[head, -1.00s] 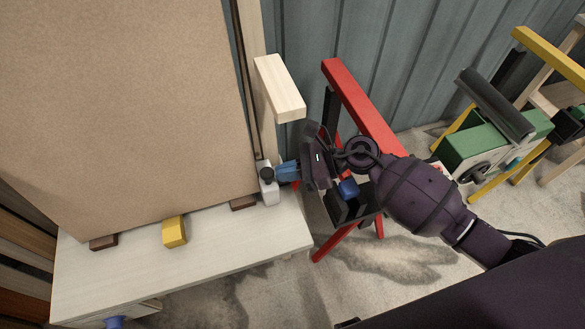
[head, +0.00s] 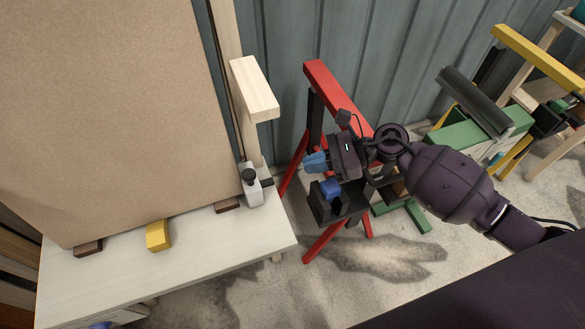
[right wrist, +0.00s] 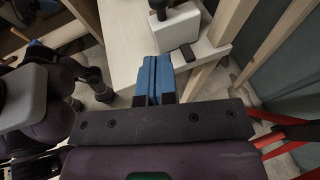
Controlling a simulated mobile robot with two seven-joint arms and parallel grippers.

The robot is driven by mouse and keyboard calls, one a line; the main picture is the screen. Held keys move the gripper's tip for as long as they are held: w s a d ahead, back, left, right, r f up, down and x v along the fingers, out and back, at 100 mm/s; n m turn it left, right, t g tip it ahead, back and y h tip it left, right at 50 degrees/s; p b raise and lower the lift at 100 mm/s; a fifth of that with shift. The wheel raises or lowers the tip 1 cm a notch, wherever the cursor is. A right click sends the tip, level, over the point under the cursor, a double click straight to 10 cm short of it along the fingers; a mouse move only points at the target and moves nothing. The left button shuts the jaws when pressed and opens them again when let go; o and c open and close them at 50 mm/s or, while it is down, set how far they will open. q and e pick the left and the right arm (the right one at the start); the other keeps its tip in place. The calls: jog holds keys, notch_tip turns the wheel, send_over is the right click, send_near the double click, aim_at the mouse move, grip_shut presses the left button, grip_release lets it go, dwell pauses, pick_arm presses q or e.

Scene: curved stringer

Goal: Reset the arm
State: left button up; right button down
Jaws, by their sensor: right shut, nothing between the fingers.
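My right gripper (head: 317,162) is shut and empty, its blue fingers held in the air to the right of the light table (head: 200,256). In the right wrist view its blue fingers (right wrist: 155,76) lie pressed together, with nothing between them. A white clamp block with a dark knob (head: 252,188) stands on the table's right corner, apart from the fingertips. It also shows beyond the fingers in the right wrist view (right wrist: 178,28). My left gripper is not in the head view.
A large brown board (head: 110,110) stands on the table, with a yellow block (head: 158,236) at its foot. A red trestle (head: 338,98) stands close behind my right gripper. A green machine (head: 470,130) and a yellow stand (head: 540,58) are at the right. A corrugated wall closes the back.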

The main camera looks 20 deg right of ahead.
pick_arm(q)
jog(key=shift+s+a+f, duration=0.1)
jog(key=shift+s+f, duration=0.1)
pick_arm(e)
jog(key=shift+v, duration=1.8)
jog(key=s+d+r+m+t+h+p, duration=0.1)
jog(key=s+r+m+t+h+p, duration=0.15)
jog(key=m+t, duration=0.75)
jog(key=s+d+r+m+t+h+p, duration=0.2)
jog(key=s+r+m+t+p, duration=0.15)
jog(key=m, duration=1.15)
pick_arm(q)
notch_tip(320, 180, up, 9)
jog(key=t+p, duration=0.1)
jog(key=p, duration=0.4)
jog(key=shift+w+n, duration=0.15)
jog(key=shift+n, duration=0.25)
pick_arm(e)
jog(key=s+d+f+m+g+h, duration=0.1)
jog(key=s+f+m+h, duration=0.3)
jog(key=s+m, duration=0.5)
jog(key=s+d+f+m+g+h, duration=0.2)
jog(key=s+m, duration=0.8)
jog(key=m, duration=0.6)
jog(key=f+g+h, duration=0.1)
jog(key=g+h, duration=0.1)
jog(key=h, duration=0.1)
jog(key=shift+d+f+g, duration=0.2)
jog(key=shift+f+g, duration=0.15)
jog(key=shift+f, duration=0.05)
